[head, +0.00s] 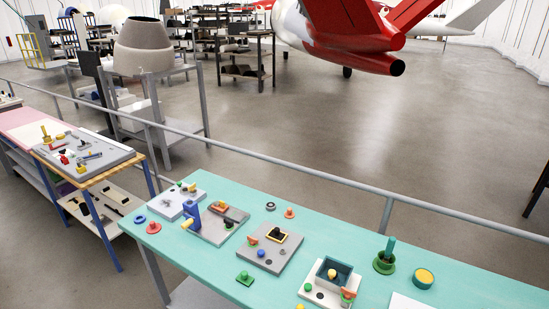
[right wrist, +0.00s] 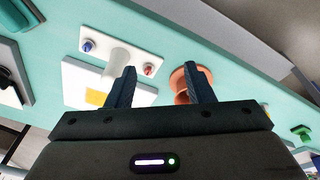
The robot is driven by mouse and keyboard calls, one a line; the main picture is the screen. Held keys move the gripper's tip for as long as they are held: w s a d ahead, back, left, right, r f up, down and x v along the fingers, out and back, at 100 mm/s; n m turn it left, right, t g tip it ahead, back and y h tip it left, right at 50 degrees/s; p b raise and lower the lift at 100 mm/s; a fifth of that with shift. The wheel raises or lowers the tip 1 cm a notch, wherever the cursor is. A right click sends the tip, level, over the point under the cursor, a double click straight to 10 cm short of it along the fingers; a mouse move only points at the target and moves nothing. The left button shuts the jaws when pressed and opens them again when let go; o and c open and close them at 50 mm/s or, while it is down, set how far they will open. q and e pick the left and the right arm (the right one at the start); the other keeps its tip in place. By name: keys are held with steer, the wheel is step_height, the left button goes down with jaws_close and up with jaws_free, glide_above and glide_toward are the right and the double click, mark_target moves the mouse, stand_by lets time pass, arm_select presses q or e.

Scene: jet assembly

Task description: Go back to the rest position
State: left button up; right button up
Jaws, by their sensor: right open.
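My right gripper (right wrist: 162,85) shows in the right wrist view, with its two dark fingers apart and nothing between them. Behind its right finger is an orange round part (right wrist: 180,85) on the teal table. Behind its left finger is a white plate (right wrist: 100,38) with blue and red knobs and a pale cylinder. I cannot tell how far the fingers are from these parts. Neither gripper shows in the head view, and my left gripper is in no view.
The teal table (head: 330,222) carries several boards, including a grey one (head: 262,262), an open-topped box (head: 336,275) and a green peg part (head: 385,262). A grey rail (head: 290,172) runs behind it. Another bench (head: 100,180) stands left. The floor beyond is open, with a red-and-white jet (head: 350,30).

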steer(key=s+a+r+n+t, duration=0.1)
steer(key=s+a+r, duration=0.15)
steer(key=s, duration=0.55)
steer(key=s+a+r+t, duration=0.1)
steer(key=s+r, duration=0.2)
steer(key=s, duration=0.4)
step_height(320, 180, down, 40)
steer(key=d+g+b, duration=0.2)
steer(key=d+b, duration=0.1)
steer(key=b, duration=0.5)
steer(key=s+f+b, duration=0.3)
steer(key=s+f, duration=0.6)
steer(key=f, duration=0.3)
steer(key=s+d+f+g+b, duration=0.1)
steer(key=s+f+b, duration=0.2)
steer(key=s+f, duration=0.7)
step_height(320, 180, down, 3)
steer(key=shift+r+m, duration=0.15)
steer(key=shift+m, duration=0.15)
